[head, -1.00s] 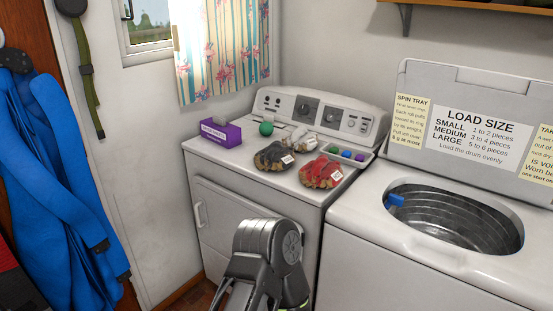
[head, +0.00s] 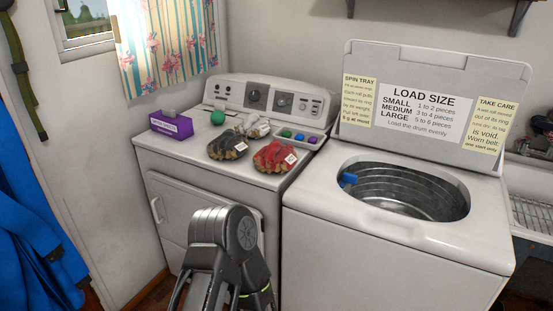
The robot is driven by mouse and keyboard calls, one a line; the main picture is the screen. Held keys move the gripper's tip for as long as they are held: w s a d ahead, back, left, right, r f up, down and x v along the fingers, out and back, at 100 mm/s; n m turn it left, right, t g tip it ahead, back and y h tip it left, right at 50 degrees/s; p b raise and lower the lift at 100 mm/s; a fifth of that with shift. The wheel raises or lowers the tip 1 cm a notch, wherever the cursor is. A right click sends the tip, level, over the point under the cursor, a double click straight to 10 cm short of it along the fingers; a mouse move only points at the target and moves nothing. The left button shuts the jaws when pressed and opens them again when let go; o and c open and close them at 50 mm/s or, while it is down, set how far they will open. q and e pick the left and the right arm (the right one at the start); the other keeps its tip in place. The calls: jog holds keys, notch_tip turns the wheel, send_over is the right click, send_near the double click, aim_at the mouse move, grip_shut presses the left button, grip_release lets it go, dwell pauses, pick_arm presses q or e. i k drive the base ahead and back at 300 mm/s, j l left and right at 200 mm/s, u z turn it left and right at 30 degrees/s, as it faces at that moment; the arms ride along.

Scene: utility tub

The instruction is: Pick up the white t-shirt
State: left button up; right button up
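I cannot make out a white t-shirt in the head view. A small whitish bundle (head: 258,128), like a pair of gloves, lies on top of the dryer (head: 190,150). It sits behind a dark glove bundle (head: 228,145) and a red glove bundle (head: 274,156). The washer (head: 400,235) stands open to the right of the dryer. Its metal drum (head: 415,197) looks empty where I can see inside; its bottom is partly hidden by the front rim. A grey arm link of mine stands in front of the dryer. Neither gripper shows.
A purple box (head: 171,126), a green ball (head: 217,117) and a tray (head: 313,140) of small coloured balls are on the dryer. The raised lid (head: 430,150) stands behind. A sink (head: 532,200) is at right.

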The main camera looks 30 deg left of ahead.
aim_at(255, 127)
jog(key=i+j+u, duration=0.2)
jog(key=u, duration=0.15)
jog(key=i+j+u, duration=0.1)
jog(key=u, duration=0.2)
jog(key=i+u, duration=0.35)
jog(key=k+j, duration=0.05)
